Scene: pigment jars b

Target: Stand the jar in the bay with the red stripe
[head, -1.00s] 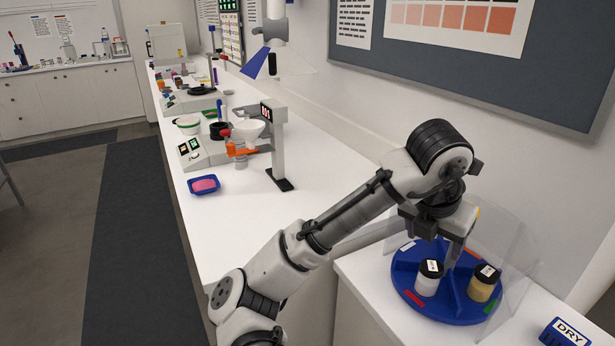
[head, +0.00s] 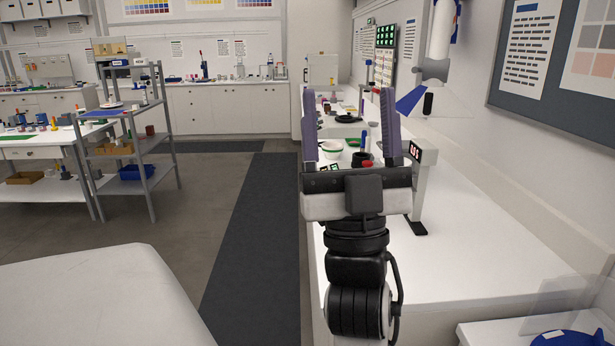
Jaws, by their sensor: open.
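My gripper (head: 349,95) is raised close in front of the head camera, its two purple-grey fingers pointing up and spread wide. Nothing is between them; only the far bench shows through the gap. The blue turntable (head: 566,339) shows only as a sliver of its rim at the bottom right corner, well apart from my gripper. Its bays, the red stripe and any jars standing in it are out of view. I cannot pick out the jar in the current view.
A long white bench (head: 465,255) runs along the right wall, its front part clear. A green-rimmed bowl (head: 331,147) and a stand with a display (head: 425,170) are behind my gripper. A grey shelf rack (head: 130,150) stands left. The dark floor mat (head: 255,235) is clear.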

